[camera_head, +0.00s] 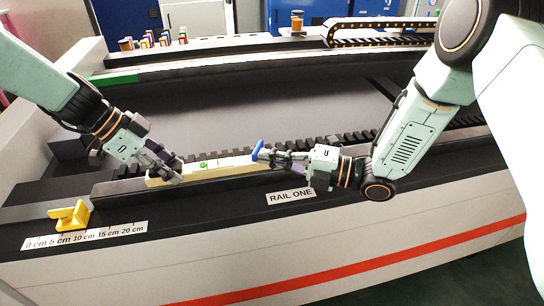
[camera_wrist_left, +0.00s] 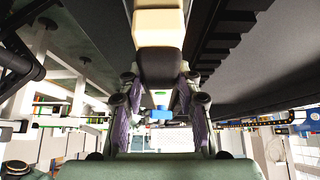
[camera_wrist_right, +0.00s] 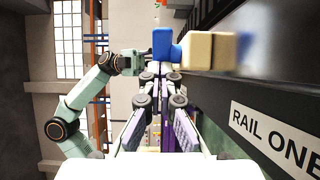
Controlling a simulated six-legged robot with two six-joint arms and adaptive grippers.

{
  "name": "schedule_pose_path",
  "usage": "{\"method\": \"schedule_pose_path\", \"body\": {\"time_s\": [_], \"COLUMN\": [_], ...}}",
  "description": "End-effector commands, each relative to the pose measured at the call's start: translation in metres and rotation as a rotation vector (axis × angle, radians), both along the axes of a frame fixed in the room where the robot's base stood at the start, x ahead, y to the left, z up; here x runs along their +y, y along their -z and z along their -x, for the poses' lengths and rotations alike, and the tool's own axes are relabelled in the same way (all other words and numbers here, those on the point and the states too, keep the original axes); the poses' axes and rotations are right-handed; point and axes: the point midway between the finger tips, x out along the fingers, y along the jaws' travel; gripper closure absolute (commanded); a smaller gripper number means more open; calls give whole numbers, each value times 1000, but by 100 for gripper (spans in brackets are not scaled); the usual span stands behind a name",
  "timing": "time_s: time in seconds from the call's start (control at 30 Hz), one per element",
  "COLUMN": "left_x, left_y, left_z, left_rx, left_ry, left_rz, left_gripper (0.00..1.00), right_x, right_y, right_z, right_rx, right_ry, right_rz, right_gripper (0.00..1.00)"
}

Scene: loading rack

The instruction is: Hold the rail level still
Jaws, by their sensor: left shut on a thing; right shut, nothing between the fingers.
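The rail level is a long cream bar (camera_head: 222,168) with a green spot on top and a blue piece (camera_head: 257,149) at its right end. It lies along the toothed rail on the bench. My left gripper (camera_head: 172,174) is shut on its left end; its cream body shows at the top of the left wrist view (camera_wrist_left: 158,28). My right gripper (camera_head: 264,156) is shut and empty beside the right end. In the right wrist view its closed fingertips (camera_wrist_right: 157,74) are just below the blue piece (camera_wrist_right: 162,44); I cannot tell whether they touch.
A yellow block (camera_head: 68,216) sits by the centimetre scale (camera_head: 85,235) at the front left. A "RAIL ONE" label (camera_head: 291,196) is on the front edge. Several small coloured items (camera_head: 155,40) and an orange-brown jar (camera_head: 297,20) stand at the back. The grey middle bed is clear.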

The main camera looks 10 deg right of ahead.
Motion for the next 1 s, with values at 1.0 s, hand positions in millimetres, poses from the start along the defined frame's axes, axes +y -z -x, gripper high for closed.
{"method": "schedule_pose_path", "body": {"time_s": [1.0], "left_x": [0], "left_y": [0], "left_z": [0], "left_rx": [0], "left_ry": [1], "left_rz": [0], "left_gripper": [100], "right_x": [9], "right_y": [-1], "right_z": [5], "right_rx": [1], "right_ry": [182], "right_rz": [-4], "right_gripper": [100]}}
